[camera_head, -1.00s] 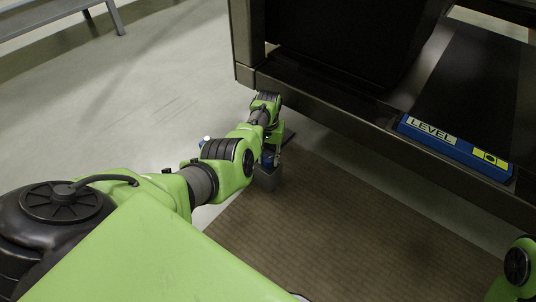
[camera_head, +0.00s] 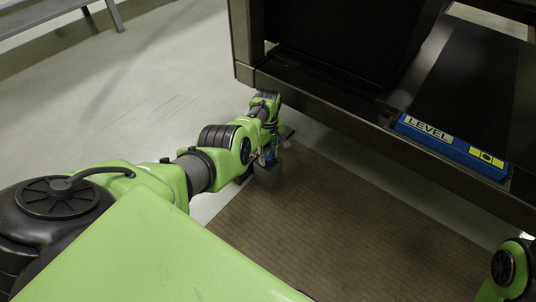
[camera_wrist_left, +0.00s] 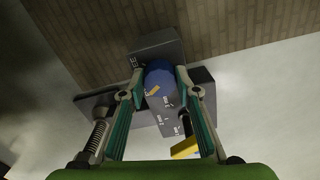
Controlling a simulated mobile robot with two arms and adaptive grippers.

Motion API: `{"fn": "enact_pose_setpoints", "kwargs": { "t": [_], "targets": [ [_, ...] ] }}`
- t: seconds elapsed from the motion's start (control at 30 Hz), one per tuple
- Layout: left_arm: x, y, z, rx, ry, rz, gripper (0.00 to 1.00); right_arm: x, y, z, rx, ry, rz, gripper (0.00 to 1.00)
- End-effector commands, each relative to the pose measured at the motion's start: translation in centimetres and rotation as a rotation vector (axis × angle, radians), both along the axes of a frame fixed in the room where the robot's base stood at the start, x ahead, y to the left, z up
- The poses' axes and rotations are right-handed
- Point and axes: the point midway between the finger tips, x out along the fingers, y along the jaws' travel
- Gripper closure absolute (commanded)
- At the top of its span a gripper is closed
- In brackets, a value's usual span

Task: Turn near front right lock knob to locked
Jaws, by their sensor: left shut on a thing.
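A round blue knob (camera_wrist_left: 160,76) with a small yellow-orange mark sits on a dark grey block (camera_wrist_left: 155,45) in the left wrist view. My left gripper (camera_wrist_left: 160,86) is shut on the knob, one finger on each side. White markings show on the grey face beside the knob, too small to read. In the head view my left gripper (camera_head: 269,157) is low beside the grey block (camera_head: 267,175), near the frame's corner, and the knob is mostly hidden. Only a green part of my right arm shows at the lower right; its gripper is out of view.
A dark metal frame (camera_head: 330,105) stands above and right of the left gripper. A blue level (camera_head: 450,147) labelled LEVEL lies on its edge. A brown mat (camera_head: 330,230) covers the floor below. A yellow piece (camera_wrist_left: 185,147) shows near a finger. Pale floor at left is open.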

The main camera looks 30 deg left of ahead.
Motion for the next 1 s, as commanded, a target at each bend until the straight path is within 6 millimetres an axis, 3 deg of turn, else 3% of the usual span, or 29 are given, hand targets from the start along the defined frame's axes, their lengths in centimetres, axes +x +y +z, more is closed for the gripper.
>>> {"fn": "enact_pose_setpoints", "kwargs": {
  "t": [0.4, 0.97, 1.0],
  "targets": [
    [-0.01, 0.35, 0.10, 0.006, 0.000, 0.198, 0.92, 0.32, 0.04, -0.26, -0.002, 0.015, 0.000, 0.53],
    [-0.07, 0.43, 0.07, 0.007, 0.000, 0.228, 0.92, 0.17, 0.04, -0.09, -0.003, 0.006, -0.002, 0.53],
    [-0.07, 0.43, 0.07, 0.007, 0.000, 0.228, 0.65, 0.16, 0.04, -0.08, -0.003, 0.006, -0.002, 0.53]
  ]
}}
